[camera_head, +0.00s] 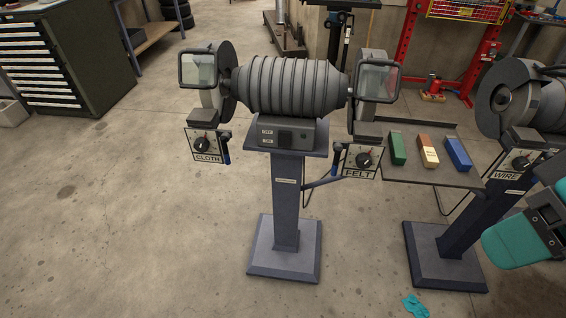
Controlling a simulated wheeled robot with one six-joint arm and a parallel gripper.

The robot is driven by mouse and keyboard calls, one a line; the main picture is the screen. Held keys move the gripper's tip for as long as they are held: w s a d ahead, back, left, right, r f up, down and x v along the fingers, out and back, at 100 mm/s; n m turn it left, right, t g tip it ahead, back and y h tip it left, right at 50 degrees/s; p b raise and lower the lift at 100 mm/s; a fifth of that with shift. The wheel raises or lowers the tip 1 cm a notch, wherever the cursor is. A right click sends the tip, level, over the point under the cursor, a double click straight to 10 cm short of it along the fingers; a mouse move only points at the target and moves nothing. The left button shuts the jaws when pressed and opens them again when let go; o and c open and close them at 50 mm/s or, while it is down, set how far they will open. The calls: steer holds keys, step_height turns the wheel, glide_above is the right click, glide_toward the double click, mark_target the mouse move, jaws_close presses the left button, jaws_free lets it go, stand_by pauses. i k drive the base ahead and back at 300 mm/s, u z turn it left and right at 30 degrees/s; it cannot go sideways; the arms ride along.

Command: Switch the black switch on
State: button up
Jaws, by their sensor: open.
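The black switch (285,137) is a small dark piece on the front of a grey control box (316,132). The box sits under the ribbed grey motor of a bench grinder (292,86), on top of a dark pedestal (286,200). Two small pale labels beside the switch seem to read OFF above and ON below. Which way the switch is tipped is too small to tell. A teal and dark part at the right edge looks like part of my arm. My gripper's fingertips do not show, and nothing is seen touching the switch.
Dial boxes marked CLOTH (203,144) and FELT (361,160) flank the switch. A tray (440,178) with green, orange-white and blue blocks joins a second grinder (510,100) at right. A teal cloth or glove (415,305) lies on the floor. Floor in front and left is clear.

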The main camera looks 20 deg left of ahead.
mark_target(284, 137)
steer(key=z, duration=2.9)
steer(key=k, duration=1.7)
steer(key=u, duration=1.9)
